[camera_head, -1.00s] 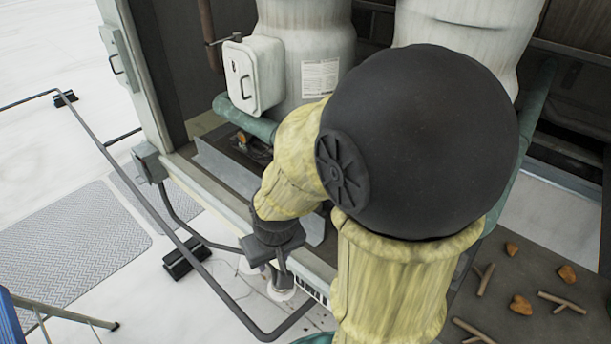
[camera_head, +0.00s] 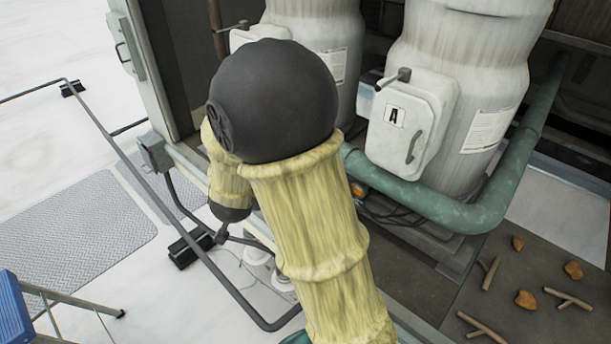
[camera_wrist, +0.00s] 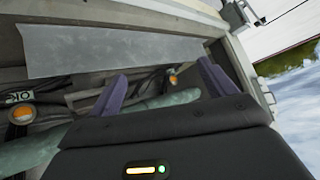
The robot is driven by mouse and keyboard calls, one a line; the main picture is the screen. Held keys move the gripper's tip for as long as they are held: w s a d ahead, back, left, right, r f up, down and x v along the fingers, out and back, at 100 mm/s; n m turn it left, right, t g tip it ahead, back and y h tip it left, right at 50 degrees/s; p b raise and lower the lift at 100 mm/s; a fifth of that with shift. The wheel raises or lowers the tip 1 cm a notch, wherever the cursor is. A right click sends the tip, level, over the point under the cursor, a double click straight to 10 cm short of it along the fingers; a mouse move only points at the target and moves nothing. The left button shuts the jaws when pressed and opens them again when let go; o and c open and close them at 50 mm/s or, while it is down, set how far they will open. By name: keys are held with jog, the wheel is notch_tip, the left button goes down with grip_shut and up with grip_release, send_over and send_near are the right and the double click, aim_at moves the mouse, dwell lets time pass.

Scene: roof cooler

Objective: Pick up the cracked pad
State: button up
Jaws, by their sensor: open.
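I cannot pick out the cracked pad in either view. My gripper (camera_wrist: 158,74) shows in the wrist view as two purple fingers spread apart with nothing between them. Past the fingers are a pale green pipe (camera_wrist: 160,102) and a grey flat strip of metal (camera_wrist: 115,52). In the head view my arm covers the middle of the picture and hides much of the cooler's left opening. The gripper's fingers cannot be made out there.
A white box marked A (camera_head: 408,125) is on the right tank, above a green pipe (camera_head: 440,205). A grey rail (camera_head: 135,170) stands at left on black feet. Sticks and brown leaves lie at lower right. A blue ladder (camera_head: 12,308) is at lower left.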

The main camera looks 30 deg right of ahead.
jog(key=s+d+m+g+h, duration=0.1)
jog(key=m+h, duration=0.1)
jog(key=h, duration=0.2)
jog(key=s+d+m+g+h, duration=0.1)
jog(key=d+m+h, duration=0.1)
jog(key=m+h, duration=0.1)
jog(key=s+d+m+g+h, duration=0.1)
jog(key=m+h, duration=0.2)
jog(key=h, duration=0.3)
jog(key=shift+s+d+r+b, duration=0.2)
jog(key=shift+r+b, duration=0.1)
jog(key=shift+r, duration=0.05)
jog(key=shift+d, duration=0.1)
jog(key=p+x, duration=0.2)
jog(key=x, duration=0.9)
jog(key=shift+d+f, duration=0.15)
jog(key=shift+d, duration=0.1)
jog(key=shift+d+f, duration=0.1)
jog(key=shift+d, duration=0.1)
jog(key=shift+w, duration=0.1)
jog(key=x, duration=0.1)
jog(key=p+x, duration=0.1)
jog(key=x, duration=0.1)
jog(key=p+x, duration=0.1)
jog(key=x, duration=0.1)
jog(key=shift+d+f, duration=0.15)
jog(key=shift+f, duration=0.2)
